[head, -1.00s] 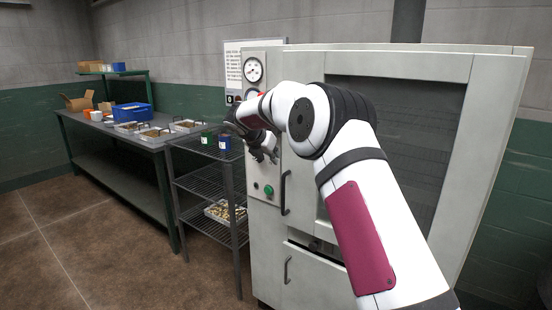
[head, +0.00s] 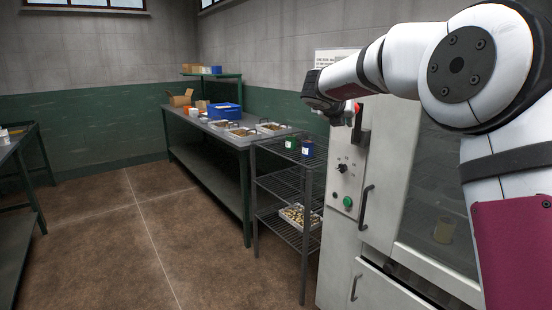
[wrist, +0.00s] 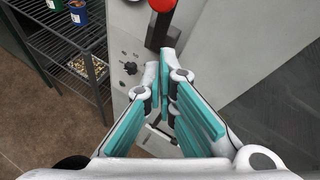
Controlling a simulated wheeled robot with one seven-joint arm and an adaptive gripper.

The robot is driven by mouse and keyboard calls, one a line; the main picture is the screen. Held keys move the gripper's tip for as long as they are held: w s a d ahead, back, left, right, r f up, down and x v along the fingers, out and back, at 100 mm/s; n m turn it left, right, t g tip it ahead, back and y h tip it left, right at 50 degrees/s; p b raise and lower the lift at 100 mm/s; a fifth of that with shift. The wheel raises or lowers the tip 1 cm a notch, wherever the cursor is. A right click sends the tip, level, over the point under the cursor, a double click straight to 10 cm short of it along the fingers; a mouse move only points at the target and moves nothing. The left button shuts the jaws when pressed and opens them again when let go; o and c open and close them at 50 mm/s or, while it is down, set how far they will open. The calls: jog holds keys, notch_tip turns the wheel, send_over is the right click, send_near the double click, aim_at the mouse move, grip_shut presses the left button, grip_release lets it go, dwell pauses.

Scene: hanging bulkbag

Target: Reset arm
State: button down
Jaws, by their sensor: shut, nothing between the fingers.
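My gripper (wrist: 164,68) is shut and empty in the wrist view, its teal-padded fingers meeting at the tips. It is in front of the grey cabinet's control panel, and a red-knobbed lever (wrist: 160,8) shows just beyond the fingertips. In the head view my arm reaches across from the right, and its end (head: 325,100) is raised near the panel top; the fingers are hard to make out there. The lever's red part also shows in the head view (head: 357,108).
The cabinet (head: 345,235) has a black dial (head: 342,168), a green button (head: 348,201) and door handles. A wire rack (head: 285,180) with two cans stands to its left. A green bench (head: 245,141) holds trays and a blue bin (head: 225,111). The floor at left is open.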

jog(key=s+a+r+n+t+y+p, duration=0.1)
jog(key=s+a+r+n+t+y, duration=0.15)
jog(key=r+n, duration=0.35)
jog(key=s+a+r+n+t+y, duration=0.2)
jog(key=s+a+r+n+t, duration=0.15)
jog(key=r+n, duration=0.25)
jog(key=s+a+r+n+g+y+p, duration=0.15)
jog(key=s+a+n+y, duration=0.4)
jog(key=s+n, duration=0.6)
jog(key=s+d+f+n+g+h, duration=0.1)
jog(key=s+f+n, duration=0.4)
jog(key=s, duration=0.8)
jog(key=s+d+f+n+g+h+p, duration=0.1)
jog(key=s+d+f+n+g, duration=0.3)
jog(key=s+f, duration=0.5)
jog(key=s+d+f+n+g+h+p, duration=0.1)
jog(key=s+d+f+n+g, duration=0.2)
jog(key=s, duration=1.4)
notch_tip(320, 180, down, 4)
jog(key=n+g, duration=0.3)
jog(key=n, duration=0.1)
jog(key=shift+s+f, duration=0.25)
jog(key=shift+s, duration=0.05)
jog(key=shift+w, duration=0.1)
